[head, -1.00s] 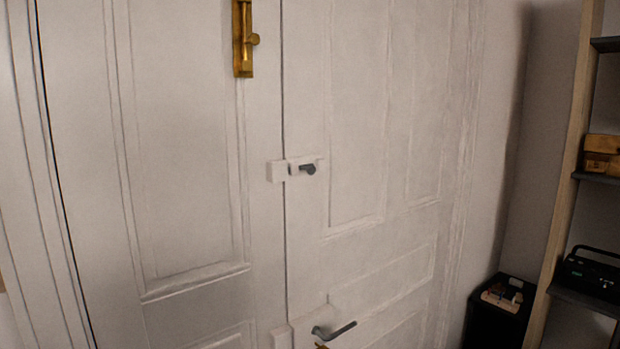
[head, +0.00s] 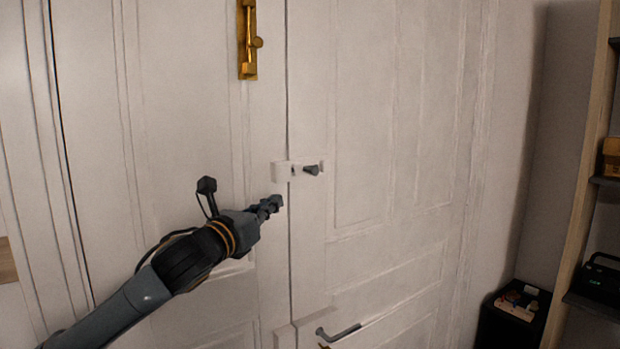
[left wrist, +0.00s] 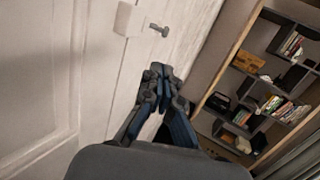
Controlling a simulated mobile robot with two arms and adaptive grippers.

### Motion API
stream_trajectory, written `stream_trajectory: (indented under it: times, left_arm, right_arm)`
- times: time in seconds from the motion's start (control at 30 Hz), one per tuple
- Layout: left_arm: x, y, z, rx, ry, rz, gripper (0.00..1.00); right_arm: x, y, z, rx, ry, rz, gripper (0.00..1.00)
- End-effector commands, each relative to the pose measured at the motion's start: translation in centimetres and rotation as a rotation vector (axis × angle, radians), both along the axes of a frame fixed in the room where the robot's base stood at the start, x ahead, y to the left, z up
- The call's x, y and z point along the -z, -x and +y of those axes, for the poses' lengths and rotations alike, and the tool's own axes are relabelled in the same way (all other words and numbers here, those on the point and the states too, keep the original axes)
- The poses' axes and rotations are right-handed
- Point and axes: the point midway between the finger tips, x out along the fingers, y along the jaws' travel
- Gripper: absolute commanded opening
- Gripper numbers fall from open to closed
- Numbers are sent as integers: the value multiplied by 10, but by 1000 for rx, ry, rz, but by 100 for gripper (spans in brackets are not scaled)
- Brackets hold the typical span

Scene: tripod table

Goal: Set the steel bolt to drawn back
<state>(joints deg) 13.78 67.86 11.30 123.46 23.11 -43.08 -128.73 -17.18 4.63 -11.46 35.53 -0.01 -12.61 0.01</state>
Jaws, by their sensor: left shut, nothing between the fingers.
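The steel bolt sits on the white double door at the seam, with a dark grey knob (head: 312,170) on a pale mount. A pale block (head: 281,172) is just left of it across the seam. The knob also shows at the top of the left wrist view (left wrist: 159,30). My left gripper (head: 276,203) is shut and empty, below and left of the knob and apart from it in the picture. Its closed fingertips show in the left wrist view (left wrist: 160,71). Whether the bolt's rod spans the seam is too small to tell. My right gripper is not in view.
A brass bolt (head: 248,42) is higher on the left leaf. A grey lever handle (head: 338,331) is below on the right leaf. A shelf unit (left wrist: 268,85) with books and boxes stands at the right, near a black cabinet (head: 508,322) with small items.

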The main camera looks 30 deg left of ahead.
Motion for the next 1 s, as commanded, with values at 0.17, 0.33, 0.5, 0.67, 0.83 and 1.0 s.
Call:
stream_trajectory:
  times: [0.17,0.33,0.5,0.67,0.83,1.0]
  left_arm:
    - [-13,6,-7,4,-63,-14,0]
    - [-12,6,-7,4,-61,-15,0]
    - [-14,3,-6,3,-58,-15,0]
    - [-19,-10,-4,4,-52,-16,0]
    - [-26,-40,-2,4,-47,-17,0]
    - [-30,-76,-1,5,-49,-16,0]
  right_arm:
    - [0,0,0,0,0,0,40]
    - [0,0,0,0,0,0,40]
    - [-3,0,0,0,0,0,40]
    - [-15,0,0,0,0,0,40]
    - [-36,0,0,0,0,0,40]
    - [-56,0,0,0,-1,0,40]
